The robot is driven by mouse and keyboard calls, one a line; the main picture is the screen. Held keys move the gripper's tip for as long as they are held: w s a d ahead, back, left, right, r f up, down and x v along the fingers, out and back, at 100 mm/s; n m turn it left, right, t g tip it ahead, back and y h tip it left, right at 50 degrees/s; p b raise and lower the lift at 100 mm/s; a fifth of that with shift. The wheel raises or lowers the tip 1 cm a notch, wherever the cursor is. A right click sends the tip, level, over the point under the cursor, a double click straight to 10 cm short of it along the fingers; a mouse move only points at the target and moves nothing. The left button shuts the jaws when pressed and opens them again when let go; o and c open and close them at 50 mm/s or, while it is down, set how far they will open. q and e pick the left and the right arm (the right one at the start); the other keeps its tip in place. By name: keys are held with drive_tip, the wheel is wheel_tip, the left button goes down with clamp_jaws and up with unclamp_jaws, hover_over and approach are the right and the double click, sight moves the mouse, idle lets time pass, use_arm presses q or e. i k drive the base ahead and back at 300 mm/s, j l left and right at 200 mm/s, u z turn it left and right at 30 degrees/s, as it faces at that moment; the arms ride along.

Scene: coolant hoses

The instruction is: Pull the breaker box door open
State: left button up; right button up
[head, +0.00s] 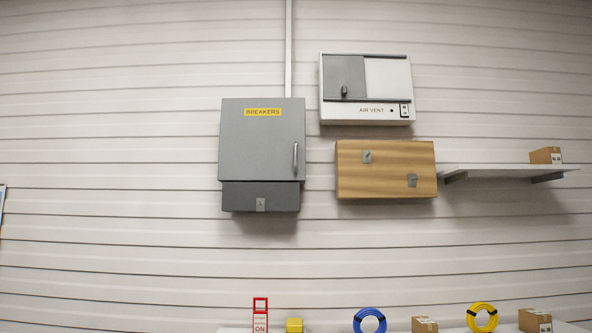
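The breaker box (262,155) is a grey metal box on the white slatted wall, left of the picture's middle. Its door (250,145) looks shut and carries a yellow label reading BREAKERS. A vertical bar handle (295,156) is on the door's right side. A darker grey lower section (240,197) with a small latch plate sits directly under the door. Neither of my grippers is in this view.
An air vent unit (390,105) and a wooden box (385,185) hang to the right. A wall shelf (500,170) holds a small carton (546,155). Blue (357,320) and yellow (471,318) hoses stand along the bottom edge. A conduit (288,50) runs up from the box.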

sight(261, 139)
drive_tip(key=i+u, duration=0.2)
drive_tip(key=i, duration=0.2)
drive_tip(key=i+l+u, duration=0.15)
drive_tip(key=i, duration=0.3)
drive_tip(key=i+l+u, duration=0.2)
drive_tip(key=i, duration=0.2)
drive_tip(key=i+l+u, duration=0.15)
drive_tip(key=i, duration=0.25)
